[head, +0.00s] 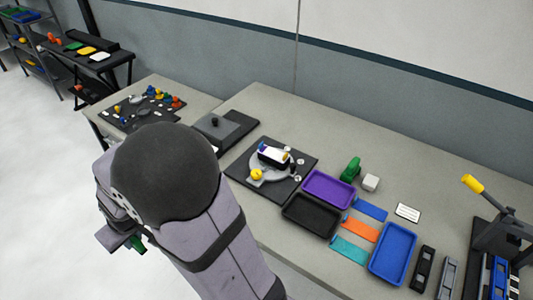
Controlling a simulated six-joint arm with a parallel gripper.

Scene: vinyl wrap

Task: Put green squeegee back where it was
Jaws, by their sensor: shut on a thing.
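My gripper (118,239) is at the lower left of the head view, partly hidden behind my own arm. It is shut on a green piece, the green squeegee (136,242), of which only a small part shows beside the jaws. The squeegee is held left of the near table, over the pale floor side in the picture. Its full shape and tilt are hidden.
The long table (440,160) carries a purple tray (328,188), a black tray (311,214), a blue tray (393,252), flat coloured strips, a green object (350,170) and a yellow-handled press (473,184). A black bench (115,62) with coloured pieces stands far left.

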